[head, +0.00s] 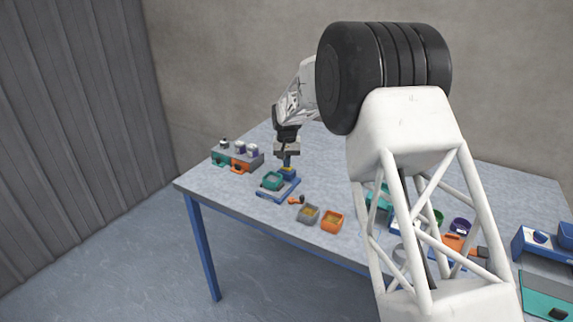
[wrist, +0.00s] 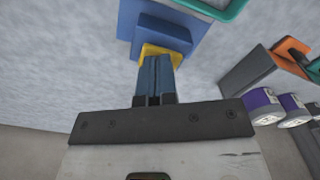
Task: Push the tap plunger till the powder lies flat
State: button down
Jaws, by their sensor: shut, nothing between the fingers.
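The tap device is a blue base (head: 270,195) that carries a teal cup (head: 271,181) and, behind it, a blue and yellow block that looks like the plunger (head: 288,174). My gripper (head: 287,162) points down with its fingers shut and empty, right at this block. In the wrist view the shut fingertips (wrist: 156,62) overlap the yellow part (wrist: 150,50) beside the blue block (wrist: 163,34); I cannot tell whether they touch. The teal rim (wrist: 208,8) is cut off at the top, and the powder inside is not visible.
A grey rack (head: 240,160) with purple-and-white jars and orange and teal fronts stands to the left. A grey cup (head: 308,214) and an orange cup (head: 332,221), both with yellowish contents, stand near the front edge. My arm hides much of the right side.

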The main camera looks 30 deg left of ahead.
jog(key=shift+r, duration=1.5)
jog(key=shift+f, duration=1.4)
jog(key=shift+r, duration=1.4)
jog(key=shift+r, duration=0.15)
jog(key=shift+r, duration=2.85)
jog(key=shift+d, duration=0.1)
